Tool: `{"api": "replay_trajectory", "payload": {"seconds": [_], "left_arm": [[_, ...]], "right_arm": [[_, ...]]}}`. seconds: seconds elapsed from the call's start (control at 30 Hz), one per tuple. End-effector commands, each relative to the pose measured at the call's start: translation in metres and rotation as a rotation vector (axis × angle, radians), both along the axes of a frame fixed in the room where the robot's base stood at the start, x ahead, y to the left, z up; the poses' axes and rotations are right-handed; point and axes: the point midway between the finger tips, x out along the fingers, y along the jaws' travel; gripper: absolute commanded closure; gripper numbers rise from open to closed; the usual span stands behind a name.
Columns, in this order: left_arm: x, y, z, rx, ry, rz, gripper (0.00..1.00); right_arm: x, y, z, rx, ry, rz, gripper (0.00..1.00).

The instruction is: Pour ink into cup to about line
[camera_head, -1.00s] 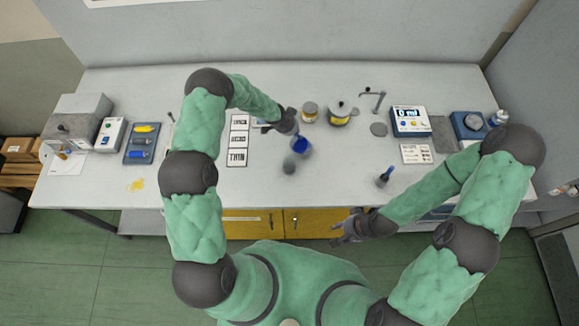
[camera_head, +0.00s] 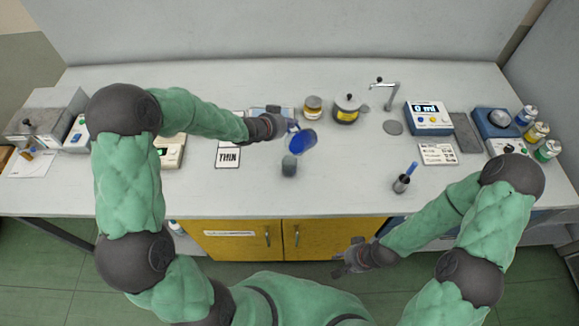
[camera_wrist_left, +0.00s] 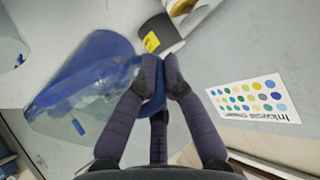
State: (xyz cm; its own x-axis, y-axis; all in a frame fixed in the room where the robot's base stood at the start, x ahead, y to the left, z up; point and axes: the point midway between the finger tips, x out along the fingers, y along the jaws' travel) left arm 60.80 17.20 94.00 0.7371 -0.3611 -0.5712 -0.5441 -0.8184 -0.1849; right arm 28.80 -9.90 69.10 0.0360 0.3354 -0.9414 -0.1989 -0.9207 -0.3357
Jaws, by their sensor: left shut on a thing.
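A clear jug with blue ink (camera_head: 303,141) is tipped over on its side in my left gripper (camera_head: 286,127). In the left wrist view the left gripper (camera_wrist_left: 160,88) is shut on it, and the ink (camera_wrist_left: 85,75) lies along the jug's wall. A small grey-looking clear cup (camera_head: 289,166) stands on the table just below the jug's mouth. It also shows partly at the left wrist view's edge (camera_wrist_left: 8,48). I cannot make out its line or ink level. My right gripper (camera_head: 350,259) is open and empty in front of the table.
A yellow-lidded jar (camera_head: 313,107), a yellow-labelled pot (camera_head: 347,109) and a tap (camera_head: 388,92) stand behind. A display reads 0 ml (camera_head: 428,117). A small holder with a blue stick (camera_head: 402,183) is at right.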

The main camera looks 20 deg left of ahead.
Motion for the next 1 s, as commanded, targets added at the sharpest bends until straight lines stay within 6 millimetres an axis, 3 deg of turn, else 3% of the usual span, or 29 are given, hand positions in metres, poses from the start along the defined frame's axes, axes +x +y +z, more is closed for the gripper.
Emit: {"api": "replay_trajectory", "payload": {"seconds": [0.2,1.0], "left_arm": [[-0.002,0.0,-0.003,-0.022,-0.029,0.004,1.0],[-0.005,0.002,0.004,-0.072,-0.103,0.011,1.0]], "right_arm": [[-0.001,0.0,-0.015,0.001,0.003,0.001,0.6],[-0.001,0.0,-0.036,0.001,0.003,0.001,0.6]]}}
